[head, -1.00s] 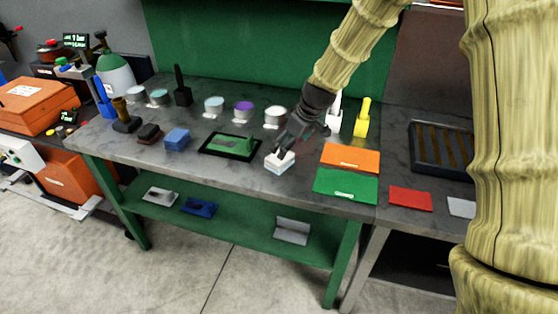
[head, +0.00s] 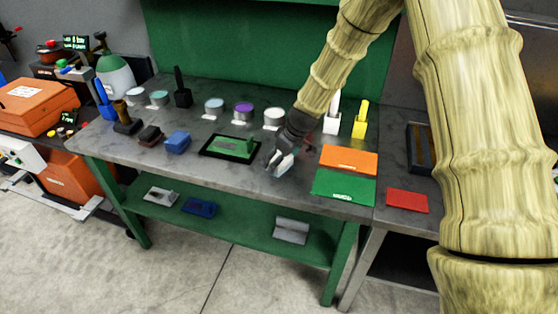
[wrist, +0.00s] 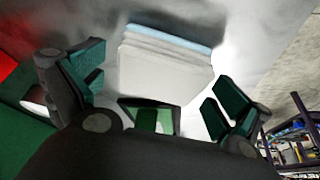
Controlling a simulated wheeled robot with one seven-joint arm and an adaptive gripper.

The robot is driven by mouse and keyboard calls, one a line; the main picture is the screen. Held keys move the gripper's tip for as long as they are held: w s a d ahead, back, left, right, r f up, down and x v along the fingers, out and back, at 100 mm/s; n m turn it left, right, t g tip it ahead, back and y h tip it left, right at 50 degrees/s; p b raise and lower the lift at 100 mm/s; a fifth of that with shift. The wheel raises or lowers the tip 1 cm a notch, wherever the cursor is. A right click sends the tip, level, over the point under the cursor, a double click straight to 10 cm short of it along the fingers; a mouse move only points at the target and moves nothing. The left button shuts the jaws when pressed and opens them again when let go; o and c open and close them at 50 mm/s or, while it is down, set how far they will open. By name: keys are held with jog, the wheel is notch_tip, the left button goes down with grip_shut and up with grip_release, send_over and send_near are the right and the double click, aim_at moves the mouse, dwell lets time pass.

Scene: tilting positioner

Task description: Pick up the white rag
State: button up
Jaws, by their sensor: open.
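The white rag (head: 284,168) looks like a small folded stack with a light blue layer. It lies on the grey bench top, right of the black tray with the green plate. My gripper (head: 281,158) is low over it and hides part of it in the head view. In the wrist view, the rag (wrist: 165,68) shows between and beyond the spread dark green finger pads of my gripper (wrist: 156,88). The gripper is open, with a gap on each side of the rag. Whether the fingertips reach down beside it I cannot tell.
The black tray (head: 206,151) is close on the left. An orange flat piece (head: 348,159) and a green one (head: 343,187) lie on the right, with a red one (head: 407,201) beyond. Several round tins, such as a white one (head: 274,118), stand behind.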

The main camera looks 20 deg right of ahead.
jog(key=shift+w+f, duration=0.15)
jog(key=shift+f, duration=0.4)
jog(key=shift+a, duration=0.1)
jog(key=c, duration=1.1)
jog(key=shift+r, duration=0.15)
